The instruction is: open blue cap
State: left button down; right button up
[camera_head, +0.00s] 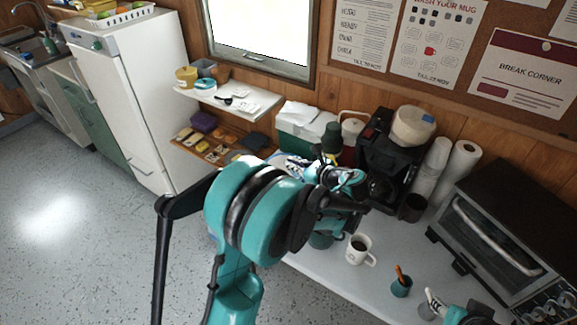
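No cap stands out clearly as the blue cap. A white round tub (412,126) with a small blue patch sits on top of the black coffee machine (388,160). A small tub with a teal-blue top (205,83) stands on the upper wall shelf. My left arm fills the middle of the view, and its gripper (335,177) is over the back of the counter, in front of the coffee machine. Its fingers are mixed with clutter, so I cannot tell whether they are open or hold anything. My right gripper (434,303) shows only partly at the bottom right.
The grey counter (335,286) holds a white mug (359,249), a teal cup (401,285) with an orange-handled item, paper rolls (458,168) and a toaster oven (495,235). A white fridge (125,105) stands left. The floor (70,230) is clear.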

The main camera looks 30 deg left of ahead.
pick_arm(q)
jog(key=w+d+f+m+g+y+b, duration=0.1)
jog(key=w+f+m+g+y+b, duration=0.1)
jog(key=w+m+g, duration=0.3)
jog(key=shift+w+d+f+m+y+b, duration=0.3)
jog(key=shift+w+d+m+b, duration=0.1)
jog(key=shift+m, duration=1.4)
jog(key=c, duration=1.8)
grip_release()
jog(key=shift+o, duration=0.2)
jog(key=shift+d, duration=0.1)
jog(key=v, duration=1.1)
jog(key=shift+d, duration=0.4)
